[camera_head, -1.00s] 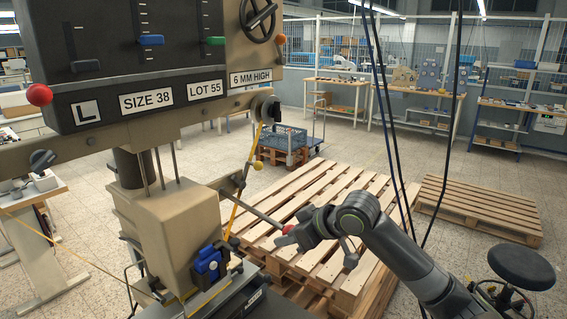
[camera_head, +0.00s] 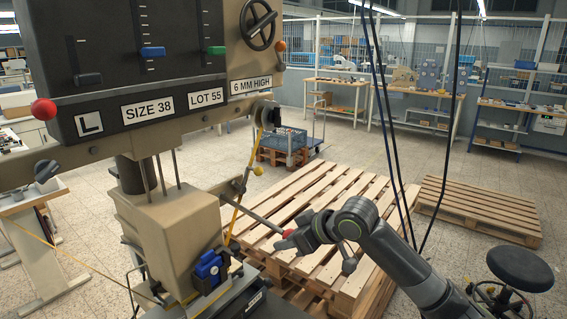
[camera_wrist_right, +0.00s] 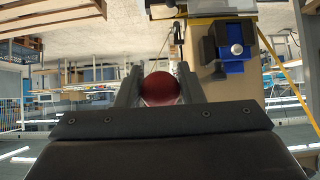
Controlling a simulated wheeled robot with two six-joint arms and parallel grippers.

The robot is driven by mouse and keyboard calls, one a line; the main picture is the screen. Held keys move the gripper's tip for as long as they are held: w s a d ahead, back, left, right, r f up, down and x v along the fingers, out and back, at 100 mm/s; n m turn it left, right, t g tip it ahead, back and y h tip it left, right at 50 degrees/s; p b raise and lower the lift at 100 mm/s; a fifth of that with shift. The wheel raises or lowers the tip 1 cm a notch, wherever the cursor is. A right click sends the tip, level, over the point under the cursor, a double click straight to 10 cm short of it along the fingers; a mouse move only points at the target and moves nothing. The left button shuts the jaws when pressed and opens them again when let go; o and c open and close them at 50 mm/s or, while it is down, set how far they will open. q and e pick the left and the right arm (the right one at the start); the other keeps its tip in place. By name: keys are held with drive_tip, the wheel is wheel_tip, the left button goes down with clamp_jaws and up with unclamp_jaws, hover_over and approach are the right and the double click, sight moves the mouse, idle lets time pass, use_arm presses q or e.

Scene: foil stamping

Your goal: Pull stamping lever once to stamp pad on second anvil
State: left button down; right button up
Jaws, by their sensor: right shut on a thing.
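The stamping lever is a grey rod (camera_head: 262,220) that runs from the beige stamping press (camera_head: 180,228) down to a red knob. My right gripper (camera_head: 290,236) is shut on the red knob at the rod's end. In the right wrist view the red knob (camera_wrist_right: 161,89) sits between the two fingers. A blue clamp-like part (camera_head: 208,268) stands at the base of the press; it also shows in the right wrist view (camera_wrist_right: 234,48). I cannot make out the anvils or the pad. My left gripper is not in view.
A dark panel with sliders (camera_head: 150,60) and labels fills the upper left. A wooden pallet stack (camera_head: 330,190) lies behind my right arm, with another pallet (camera_head: 480,208) to its right. A black stool (camera_head: 522,268) stands at lower right. Dark cables hang near my right arm.

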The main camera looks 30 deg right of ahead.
wheel_tip(320, 180, up, 3)
drive_tip(key=p, duration=0.3)
drive_tip(key=shift+r, duration=0.15)
drive_tip(key=shift+w+r, duration=0.15)
drive_tip(key=shift+r, duration=1.75)
drive_tip(key=shift+w+a+r, duration=0.1)
drive_tip(key=shift+w+r, duration=0.15)
drive_tip(key=shift+r, duration=0.85)
drive_tip(key=shift+w+a+r, duration=0.1)
drive_tip(key=shift+w+r, duration=0.1)
drive_tip(key=shift+r, duration=0.9)
wheel_tip(320, 180, up, 6)
drive_tip(key=w, duration=0.2)
drive_tip(key=shift+w+a, duration=0.15)
drive_tip(key=shift+a, duration=0.25)
drive_tip(key=o, duration=0.7)
drive_tip(key=shift+r, duration=0.15)
drive_tip(key=o, duration=0.5)
drive_tip(key=shift+s+d, duration=0.1)
drive_tip(key=shift+s, duration=0.2)
drive_tip(key=shift+w, duration=0.1)
